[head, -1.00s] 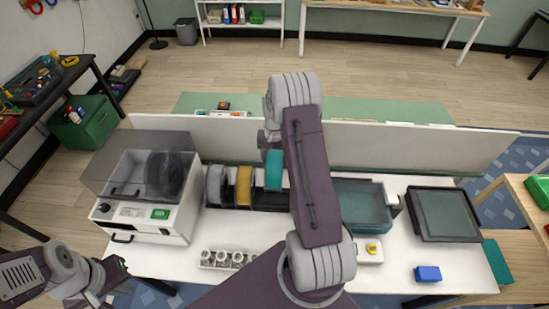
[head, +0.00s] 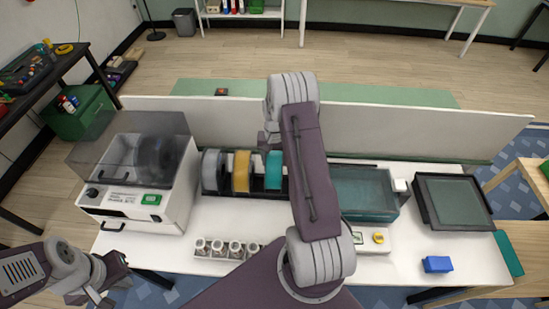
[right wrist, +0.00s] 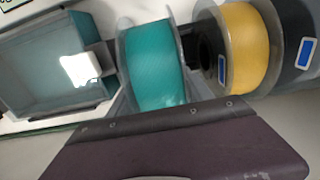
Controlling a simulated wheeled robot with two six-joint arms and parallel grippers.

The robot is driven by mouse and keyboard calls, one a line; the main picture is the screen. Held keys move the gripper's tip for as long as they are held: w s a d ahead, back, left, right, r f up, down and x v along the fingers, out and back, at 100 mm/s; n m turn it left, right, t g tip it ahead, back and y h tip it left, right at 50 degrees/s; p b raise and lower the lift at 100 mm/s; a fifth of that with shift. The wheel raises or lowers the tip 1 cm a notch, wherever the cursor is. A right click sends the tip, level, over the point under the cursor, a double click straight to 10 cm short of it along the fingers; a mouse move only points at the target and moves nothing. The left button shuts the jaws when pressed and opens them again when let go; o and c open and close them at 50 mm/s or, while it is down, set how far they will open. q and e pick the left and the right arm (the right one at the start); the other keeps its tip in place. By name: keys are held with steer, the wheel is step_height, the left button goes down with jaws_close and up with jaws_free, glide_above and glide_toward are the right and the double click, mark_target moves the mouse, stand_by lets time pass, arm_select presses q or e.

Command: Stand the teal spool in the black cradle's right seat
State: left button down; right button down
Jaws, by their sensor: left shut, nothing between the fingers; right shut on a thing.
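The teal spool (head: 273,170) stands upright over the right end of the black cradle (head: 257,191), beside the yellow spool (head: 241,171) and a dark grey spool (head: 211,172). It also shows close up in the right wrist view (right wrist: 155,65), apart from the yellow spool (right wrist: 250,48). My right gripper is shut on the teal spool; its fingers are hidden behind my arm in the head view. The right seat is covered, so I cannot tell whether the spool touches it. My left gripper (head: 103,295) is shut and empty, low at the left.
A clear-lidded machine (head: 140,180) stands left of the cradle. A teal bin (head: 365,195) and a dark tray (head: 453,202) are to the right. A rack of small jars (head: 225,249) and a blue block (head: 437,264) lie in front. A white panel runs behind.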

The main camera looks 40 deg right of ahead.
mark_target(274, 152)
steer(key=shift+w+f+b, duration=0.1)
steer(key=shift+f+b, duration=0.25)
steer(key=shift+f, duration=0.95)
steer(key=shift+c, duration=2.3)
jaws_free()
steer(key=shift+o, duration=0.5)
steer(key=shift+a, duration=0.1)
steer(key=shift+r+b, duration=0.35)
step_height(274, 152, up, 8)
steer(key=shift+r+b, duration=0.25)
steer(key=shift+b, duration=0.35)
